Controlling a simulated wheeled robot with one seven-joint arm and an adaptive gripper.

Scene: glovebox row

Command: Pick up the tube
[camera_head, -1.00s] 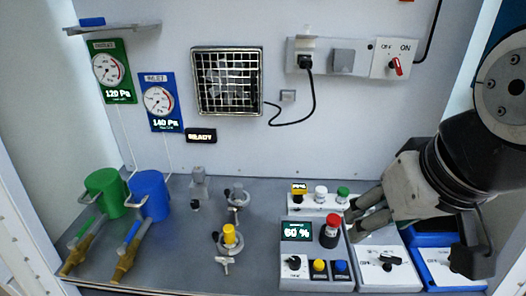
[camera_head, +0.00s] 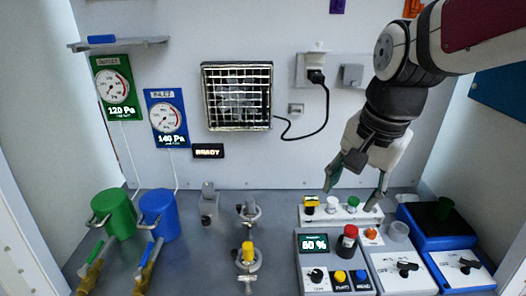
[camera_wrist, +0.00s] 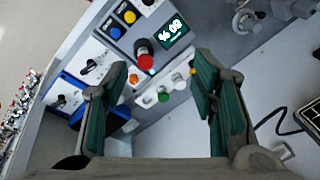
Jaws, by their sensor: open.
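No single object is clearly marked as the tube. A pale rack (camera_head: 318,218) at the right holds small capped items: a yellow-topped one (camera_head: 309,206), a white-topped one (camera_head: 331,204) and a green-topped one (camera_head: 353,202). My gripper (camera_head: 354,196) is open and points down, above the rack in the picture. In the wrist view, the green-topped item (camera_wrist: 163,95) and the red-topped cylinder (camera_wrist: 143,47) show between and beyond the fingers. Nothing is between the fingertips.
A control panel with a display (camera_head: 314,243) and knob panels (camera_head: 403,272) lie in front. A valve with a yellow top (camera_head: 247,249) stands at the centre. The wall carries a vent (camera_head: 237,96).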

